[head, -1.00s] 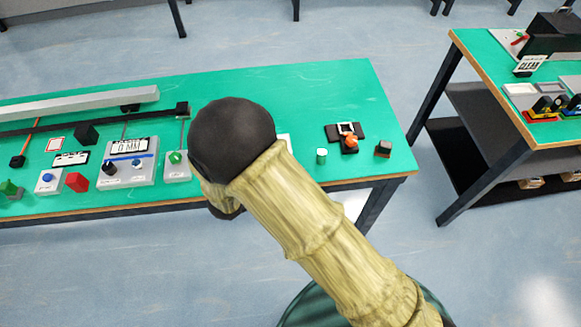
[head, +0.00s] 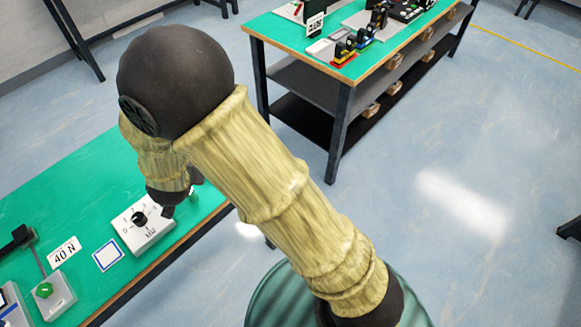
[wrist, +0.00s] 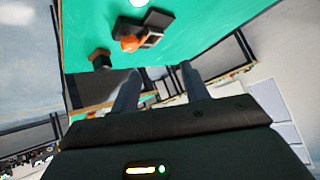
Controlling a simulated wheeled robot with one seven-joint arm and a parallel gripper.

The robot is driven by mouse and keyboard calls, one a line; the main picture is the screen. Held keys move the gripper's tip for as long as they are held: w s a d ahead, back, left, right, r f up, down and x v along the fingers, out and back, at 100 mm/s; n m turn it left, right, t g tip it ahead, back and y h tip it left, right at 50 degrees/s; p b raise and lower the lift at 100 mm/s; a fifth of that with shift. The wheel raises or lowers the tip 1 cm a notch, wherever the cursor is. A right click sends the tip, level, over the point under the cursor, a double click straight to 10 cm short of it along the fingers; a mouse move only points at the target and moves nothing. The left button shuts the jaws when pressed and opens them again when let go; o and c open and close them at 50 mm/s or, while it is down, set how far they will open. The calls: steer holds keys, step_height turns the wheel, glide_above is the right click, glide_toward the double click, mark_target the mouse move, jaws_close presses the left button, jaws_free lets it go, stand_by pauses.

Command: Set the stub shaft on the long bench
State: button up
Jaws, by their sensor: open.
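A green-topped bench (head: 92,188) runs along the left of the head view. I cannot tell for sure which bench is the long one. My gripper (wrist: 159,70) shows two separated fingers with nothing between them in the wrist view. In the head view it is mostly hidden behind my arm, near the bench's right end. In the wrist view an orange piece (wrist: 130,43) sits on a black fixture (wrist: 126,26), beside a small dark and brown block (wrist: 100,58). A bright round top (wrist: 139,2) is cut off by the upper edge. I cannot surely identify the stub shaft.
A white dial box (head: 148,232), a "40 N" card (head: 64,250), a blue-framed square (head: 108,255) and a green-button box (head: 55,300) are on the near bench. A second green-topped bench (head: 372,62) with dark shelves stands beyond open floor (head: 400,200).

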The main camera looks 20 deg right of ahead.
steer(key=s+d+r+n+g+y, duration=0.1)
steer(key=d+r+g, duration=0.1)
steer(key=d, duration=0.5)
steer(key=s+d+r+n+g+y, duration=0.1)
steer(key=d+r, duration=0.2)
steer(key=d, duration=0.4)
steer(key=s+d+r+n+g+h, duration=0.1)
steer(key=s+d+g+h, duration=0.1)
steer(key=s+d, duration=0.9)
steer(key=d+g, duration=0.1)
steer(key=d, duration=0.1)
steer(key=shift+s+d+g, duration=0.3)
steer(key=shift+g, duration=0.1)
steer(key=shift+r, duration=0.1)
steer(key=shift+c, duration=1.1)
steer(key=shift+w, duration=0.1)
